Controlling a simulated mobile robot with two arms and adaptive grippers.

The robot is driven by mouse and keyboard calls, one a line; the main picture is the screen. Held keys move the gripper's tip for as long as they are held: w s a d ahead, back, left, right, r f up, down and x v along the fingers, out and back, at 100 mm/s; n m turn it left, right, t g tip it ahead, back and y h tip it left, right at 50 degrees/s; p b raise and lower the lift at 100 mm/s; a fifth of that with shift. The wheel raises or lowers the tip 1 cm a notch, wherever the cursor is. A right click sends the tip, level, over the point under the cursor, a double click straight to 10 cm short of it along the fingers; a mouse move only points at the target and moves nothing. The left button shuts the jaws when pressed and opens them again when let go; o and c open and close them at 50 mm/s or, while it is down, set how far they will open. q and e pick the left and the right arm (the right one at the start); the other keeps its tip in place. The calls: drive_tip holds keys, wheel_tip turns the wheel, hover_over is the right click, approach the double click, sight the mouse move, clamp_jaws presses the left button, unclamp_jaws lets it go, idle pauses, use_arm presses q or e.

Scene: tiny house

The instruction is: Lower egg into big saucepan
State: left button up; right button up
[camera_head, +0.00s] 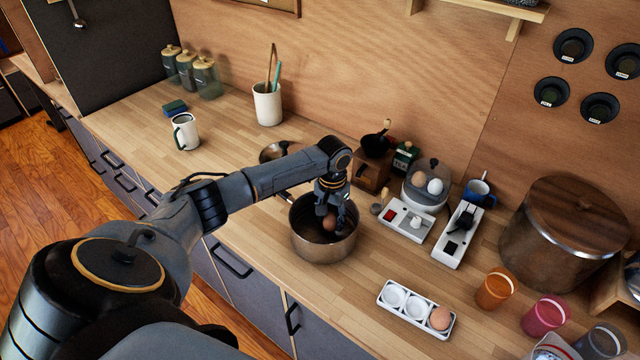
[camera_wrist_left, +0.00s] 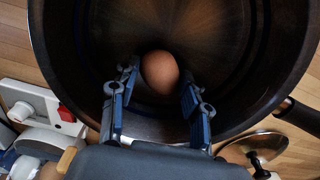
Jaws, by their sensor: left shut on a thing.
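The big saucepan (camera_head: 324,251) is a wide metal pot with a dark inside, upright on the wooden counter. My left gripper (camera_head: 333,213) reaches down into its mouth from above. It is shut on a brown egg (camera_head: 329,223), which is at the level of the pan's opening. In the left wrist view the egg (camera_wrist_left: 160,71) sits between the two blue-grey fingers of the gripper (camera_wrist_left: 158,80), with the dark inside of the saucepan (camera_wrist_left: 75,45) around and below it. I cannot tell whether the egg touches the pan's bottom. My right gripper is not in view.
A white egg tray (camera_head: 392,297) with another brown egg (camera_head: 440,318) lies to the front right. An egg cooker (camera_head: 425,190) with eggs stands behind right. Counter left is mostly clear.

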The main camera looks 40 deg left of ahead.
use_arm(q)
drive_tip(key=shift+f, duration=0.25)
drive_tip(key=o, duration=0.9)
drive_tip(key=shift+r, duration=0.1)
wheel_tip(320, 180, up, 12)
drive_tip(key=shift+f, duration=0.1)
